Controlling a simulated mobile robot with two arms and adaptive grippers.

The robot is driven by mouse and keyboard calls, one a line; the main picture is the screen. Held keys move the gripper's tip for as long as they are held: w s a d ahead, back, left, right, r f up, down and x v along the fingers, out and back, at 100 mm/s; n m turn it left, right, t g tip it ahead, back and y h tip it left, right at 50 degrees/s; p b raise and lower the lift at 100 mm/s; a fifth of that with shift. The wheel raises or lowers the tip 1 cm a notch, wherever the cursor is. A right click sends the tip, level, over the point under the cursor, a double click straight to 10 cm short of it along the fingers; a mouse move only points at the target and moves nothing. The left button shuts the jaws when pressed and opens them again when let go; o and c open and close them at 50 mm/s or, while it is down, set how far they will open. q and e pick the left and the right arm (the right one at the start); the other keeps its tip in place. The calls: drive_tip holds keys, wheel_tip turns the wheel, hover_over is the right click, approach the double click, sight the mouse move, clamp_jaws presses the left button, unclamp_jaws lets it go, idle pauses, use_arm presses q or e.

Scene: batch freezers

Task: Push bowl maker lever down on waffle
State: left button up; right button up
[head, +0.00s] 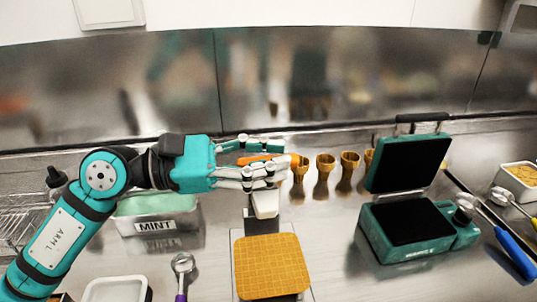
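A square golden waffle (270,265) lies flat on the bowl maker's base (239,237). Above its far edge hangs a white press block (264,204), apart from the waffle. The orange lever handle (262,159) lies level above the block, partly hidden by my fingers. My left gripper (281,157) comes in from the left at the handle. Its fingers are spread apart with the handle between them in the picture; whether they clamp it cannot be told. My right gripper is not in view.
Several waffle cones (325,165) stand in holders behind. A green waffle iron (408,220) stands open at right. A mint tub (155,215), a purple-handled scoop (182,265) and a white tray (118,289) are at left. A blue-handled scoop (515,255) lies far right.

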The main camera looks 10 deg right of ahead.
use_arm(q)
drive_tip(key=shift+o, duration=1.4)
drive_tip(key=shift+a, duration=0.1)
